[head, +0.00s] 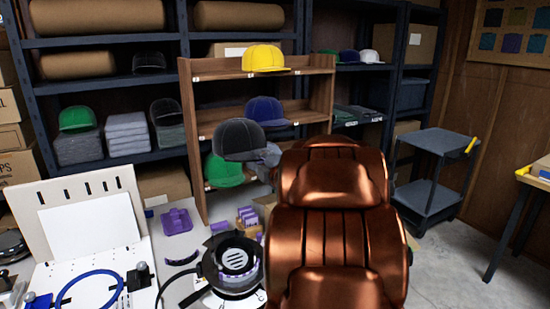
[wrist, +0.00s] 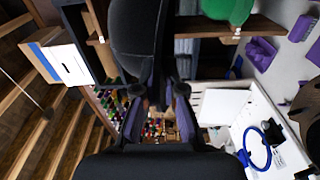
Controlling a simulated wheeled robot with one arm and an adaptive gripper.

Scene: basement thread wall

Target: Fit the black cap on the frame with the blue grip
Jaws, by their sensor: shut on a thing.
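The black cap (head: 240,139) is held in the air in front of the wooden shelf in the head view. In the wrist view the dark cap (wrist: 132,40) rises from between the fingers of my gripper (wrist: 158,104), which is shut on it. In the head view my copper arm hides most of the gripper. A blue ring-shaped frame (head: 90,272) lies on the white board at the lower left, with a small blue block (head: 38,300) beside it, perhaps its grip. The ring also shows in the wrist view (wrist: 246,140), apart from the cap.
The wooden shelf (head: 188,140) holds yellow (head: 264,58), blue (head: 266,110) and green (head: 222,172) caps close behind the held cap. A black round device (head: 232,262) and purple pieces (head: 177,221) stand on the table. A grey cart (head: 436,145) is at the right.

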